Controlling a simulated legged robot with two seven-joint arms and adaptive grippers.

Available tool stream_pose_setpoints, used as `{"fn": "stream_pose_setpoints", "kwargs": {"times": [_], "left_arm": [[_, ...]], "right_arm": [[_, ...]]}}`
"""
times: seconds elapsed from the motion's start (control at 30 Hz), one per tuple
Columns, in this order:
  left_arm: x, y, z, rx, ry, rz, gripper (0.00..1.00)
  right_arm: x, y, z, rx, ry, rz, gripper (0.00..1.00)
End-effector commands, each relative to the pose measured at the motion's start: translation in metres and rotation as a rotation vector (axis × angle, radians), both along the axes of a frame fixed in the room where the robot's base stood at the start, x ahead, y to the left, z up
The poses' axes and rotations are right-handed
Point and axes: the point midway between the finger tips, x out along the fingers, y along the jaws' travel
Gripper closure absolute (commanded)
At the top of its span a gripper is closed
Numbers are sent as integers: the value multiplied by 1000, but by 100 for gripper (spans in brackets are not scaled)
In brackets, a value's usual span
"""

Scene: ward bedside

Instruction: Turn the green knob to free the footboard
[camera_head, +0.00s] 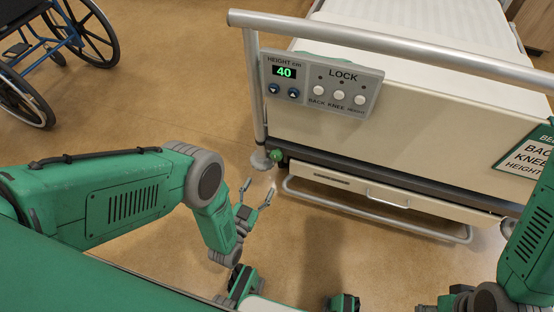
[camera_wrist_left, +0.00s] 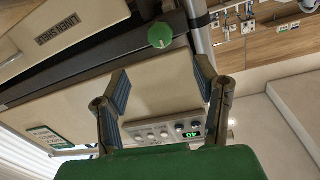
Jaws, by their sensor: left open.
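The green knob (camera_head: 277,154) sits low at the left end of the footboard (camera_head: 410,140), by the bed's left post. In the left wrist view the knob (camera_wrist_left: 160,36) is round with a pale mark and shows beyond the fingertips, near the middle. My left gripper (camera_head: 259,189) is open and empty, in front of and below the knob, with a gap between them. In the left wrist view its two fingers (camera_wrist_left: 161,76) stand wide apart with the cream footboard (camera_wrist_left: 170,92) behind them. My right arm shows at the right edge; its fingers are not seen.
A control panel (camera_head: 322,84) reading 40 is on the footboard, under the grey top rail (camera_head: 400,45). Below are a drawer (camera_head: 400,201) and a low metal bar (camera_head: 365,219). A sign (camera_head: 530,152) hangs at right. A wheelchair (camera_head: 60,50) stands at far left. The floor between is clear.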

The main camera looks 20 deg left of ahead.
Motion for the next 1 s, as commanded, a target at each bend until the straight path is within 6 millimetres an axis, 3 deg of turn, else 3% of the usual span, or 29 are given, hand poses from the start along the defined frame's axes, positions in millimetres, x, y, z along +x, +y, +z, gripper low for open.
{"fn": "stream_pose_setpoints", "kwargs": {"times": [0.4,0.6,1.0], "left_arm": [[85,-14,1,15,-2,0,44],[115,-17,1,12,1,0,44],[129,-18,2,11,4,1,44]], "right_arm": [[0,1,-30,1,0,1,60],[0,1,-42,0,0,0,60],[0,1,-45,1,0,1,60]]}}
